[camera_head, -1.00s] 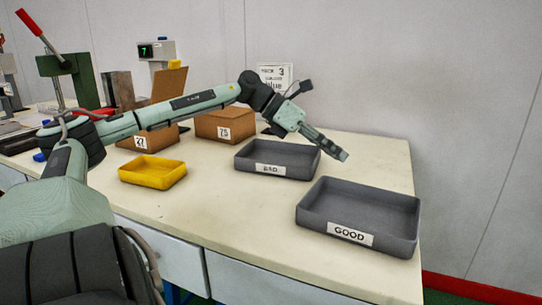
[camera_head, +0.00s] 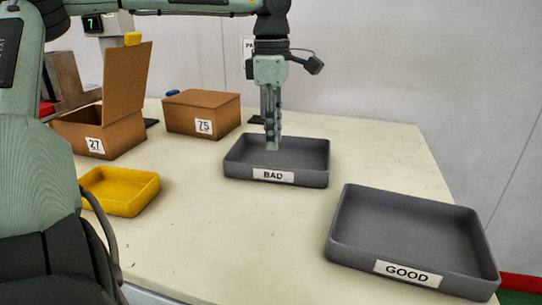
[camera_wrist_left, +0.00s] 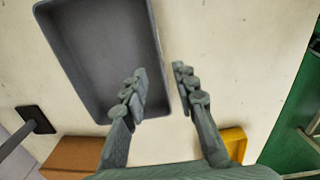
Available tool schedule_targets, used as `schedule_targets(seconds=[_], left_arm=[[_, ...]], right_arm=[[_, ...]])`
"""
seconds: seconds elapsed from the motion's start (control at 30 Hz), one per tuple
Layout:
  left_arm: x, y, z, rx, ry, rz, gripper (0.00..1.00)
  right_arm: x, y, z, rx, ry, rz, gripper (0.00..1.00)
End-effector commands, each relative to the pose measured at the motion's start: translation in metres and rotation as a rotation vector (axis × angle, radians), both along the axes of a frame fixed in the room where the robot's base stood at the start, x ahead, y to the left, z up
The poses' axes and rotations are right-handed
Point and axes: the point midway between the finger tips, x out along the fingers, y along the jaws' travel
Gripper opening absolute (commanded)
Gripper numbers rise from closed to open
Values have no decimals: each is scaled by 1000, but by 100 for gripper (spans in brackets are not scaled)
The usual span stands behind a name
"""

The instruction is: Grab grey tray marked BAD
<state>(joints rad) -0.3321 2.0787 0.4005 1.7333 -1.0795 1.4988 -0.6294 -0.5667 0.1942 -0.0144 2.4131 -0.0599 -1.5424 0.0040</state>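The grey tray marked BAD (camera_head: 312,179) lies on the table in the middle of the head view, its white label facing me. It also shows in the wrist view (camera_wrist_left: 60,54), upper left. My left gripper (camera_head: 271,147) points down over this tray. In the wrist view the left gripper (camera_wrist_left: 160,80) is open and empty, with one finger over the tray's interior and the other beyond its long label-side wall. I cannot tell how far the fingertips are above the rim. My right gripper is not in view.
The grey tray marked GOOD (camera_head: 462,283) lies to the right, nearer me. A yellow tray (camera_head: 120,205) is at left. Cardboard boxes labelled 27 (camera_head: 122,137) and 75 (camera_head: 180,121) stand behind. Bare table (camera_head: 240,235) lies in front of the BAD tray.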

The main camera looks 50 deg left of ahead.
Motion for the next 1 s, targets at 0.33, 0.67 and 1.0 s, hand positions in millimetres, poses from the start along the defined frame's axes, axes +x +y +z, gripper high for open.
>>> schedule_targets(seconds=[0.33,0.67,1.0], left_arm=[[-2,-1,-28,21,15,-13,28],[-1,-4,-73,21,15,-12,28],[-1,-4,-78,22,12,-11,24]], right_arm=[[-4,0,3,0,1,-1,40],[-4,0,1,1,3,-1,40],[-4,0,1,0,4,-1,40]])
